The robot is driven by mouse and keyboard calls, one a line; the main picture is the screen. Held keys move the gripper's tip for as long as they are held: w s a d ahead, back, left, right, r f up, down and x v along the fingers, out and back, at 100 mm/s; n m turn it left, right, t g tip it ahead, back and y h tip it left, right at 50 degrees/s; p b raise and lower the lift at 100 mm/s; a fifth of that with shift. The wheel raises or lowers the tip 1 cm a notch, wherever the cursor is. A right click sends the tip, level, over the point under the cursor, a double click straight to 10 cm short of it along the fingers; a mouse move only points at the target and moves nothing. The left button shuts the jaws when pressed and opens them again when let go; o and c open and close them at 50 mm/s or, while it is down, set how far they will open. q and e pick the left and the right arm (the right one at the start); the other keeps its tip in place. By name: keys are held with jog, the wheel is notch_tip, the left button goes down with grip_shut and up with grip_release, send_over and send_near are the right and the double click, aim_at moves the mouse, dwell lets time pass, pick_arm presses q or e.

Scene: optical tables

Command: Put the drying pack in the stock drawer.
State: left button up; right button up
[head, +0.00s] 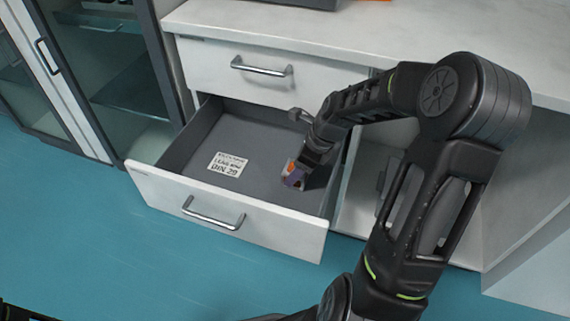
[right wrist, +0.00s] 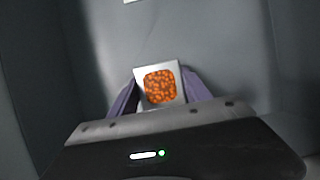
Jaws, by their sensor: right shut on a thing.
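The drying pack (right wrist: 160,87) is a small white packet with a window of orange beads. In the right wrist view it sits between the two purple fingers of my right gripper (right wrist: 160,97), which is shut on it. In the head view the right gripper (head: 294,178) reaches down into the open lower drawer (head: 190,155), near its right side, and a bit of the pack's orange (head: 291,167) shows there. I cannot tell whether the pack touches the drawer floor. My left gripper is not in view.
A white label with print (head: 227,164) lies on the drawer floor, left of the gripper. The drawer above (head: 262,75) is shut under the white worktop (head: 300,30). A glass-door cabinet (head: 110,60) stands at the left. The blue-green floor (head: 130,250) is clear in front.

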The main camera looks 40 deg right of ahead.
aim_at(278, 173)
jog(key=w, duration=0.1)
jog(key=w+b, duration=0.1)
jog(key=w+f+b, duration=0.1)
jog(key=w, duration=0.1)
jog(key=shift+a, duration=0.35)
jog(key=shift+f, duration=0.15)
jog(key=o, duration=1.7)
jog(key=shift+c, duration=0.2)
